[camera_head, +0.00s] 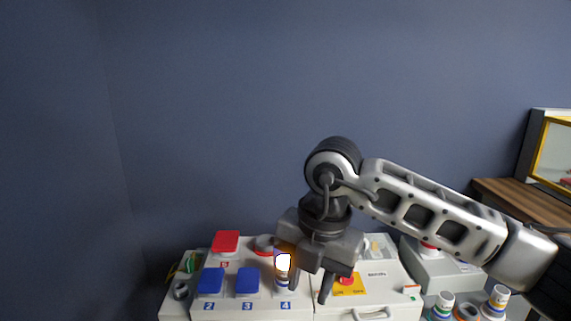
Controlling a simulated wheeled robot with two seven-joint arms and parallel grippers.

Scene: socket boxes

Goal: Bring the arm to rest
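My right arm (430,207) reaches in from the right, and my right gripper (310,284) points down over the white socket box (265,306). Its two fingers are apart with a gap between them, and I see nothing held there. A small bottle with a white top (283,268) stands by the number 4 on the box, just left of the gripper's left finger. I cannot tell whether they touch. My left gripper is not in view.
The box has blue covers (210,281) at 2 and 3 and a red cover (226,241) behind. A yellow panel with a red button (348,284) lies right of the gripper. Bottles (497,299) stand at the lower right, near a wooden surface (525,204).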

